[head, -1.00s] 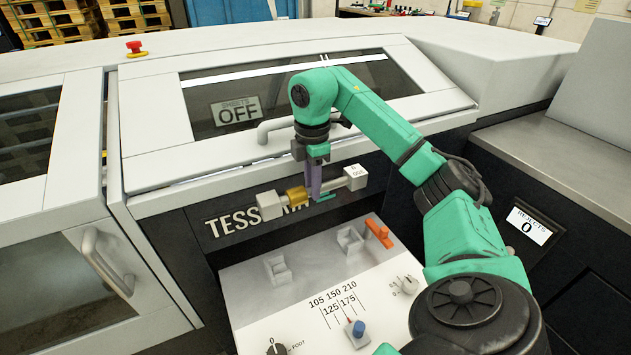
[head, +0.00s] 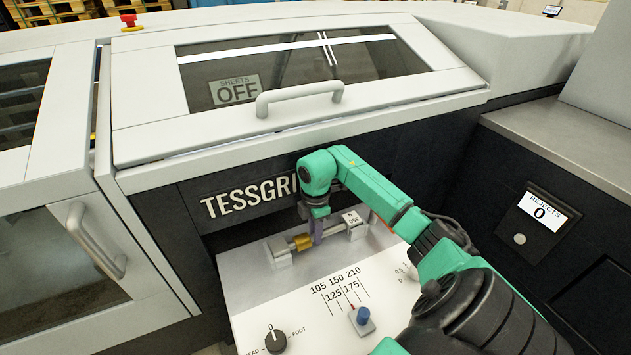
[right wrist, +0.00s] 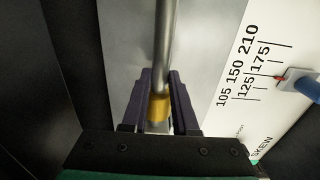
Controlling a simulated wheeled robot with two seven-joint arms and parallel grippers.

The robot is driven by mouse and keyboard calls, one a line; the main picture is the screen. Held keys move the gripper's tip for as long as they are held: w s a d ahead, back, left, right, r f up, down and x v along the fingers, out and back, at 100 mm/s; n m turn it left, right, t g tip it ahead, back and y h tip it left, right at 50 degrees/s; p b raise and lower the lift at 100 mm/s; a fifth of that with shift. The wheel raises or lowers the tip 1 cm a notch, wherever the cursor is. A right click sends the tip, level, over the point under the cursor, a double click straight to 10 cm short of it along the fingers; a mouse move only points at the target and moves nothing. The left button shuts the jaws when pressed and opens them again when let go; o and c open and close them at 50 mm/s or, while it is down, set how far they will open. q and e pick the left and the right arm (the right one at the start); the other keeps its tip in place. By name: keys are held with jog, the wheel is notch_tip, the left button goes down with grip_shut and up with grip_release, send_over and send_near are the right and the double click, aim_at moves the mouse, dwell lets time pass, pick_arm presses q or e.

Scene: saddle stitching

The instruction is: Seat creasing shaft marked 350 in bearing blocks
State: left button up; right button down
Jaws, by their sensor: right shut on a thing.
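The creasing shaft (head: 328,234) is a grey metal rod with a gold collar (head: 303,242) and light square ends. The right end carries a small tag that I cannot read clearly. My right gripper (head: 317,239) is shut on the shaft close to the collar. In the right wrist view, the purple fingers flank the rod (right wrist: 164,45) at the gold collar (right wrist: 159,107). The shaft lies low over the panel, its ends at the places of the two bearing blocks, which it largely hides. I cannot tell whether it rests in them. My left gripper is not in view.
The white sloped panel (head: 300,312) carries a printed scale, a blue knob (head: 363,314) and a black dial (head: 276,339) in front of the shaft. The machine's dark front rises behind it. A hood handle (head: 300,95) and a side ledge (head: 560,130) are nearby.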

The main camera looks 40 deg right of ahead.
jog(key=shift+f, duration=0.1)
jog(key=c, duration=1.1)
grip_release()
jog(key=shift+f, duration=0.15)
jog(key=o, duration=0.4)
notch_tip(320, 180, up, 12)
jog(key=shift+r, duration=0.2)
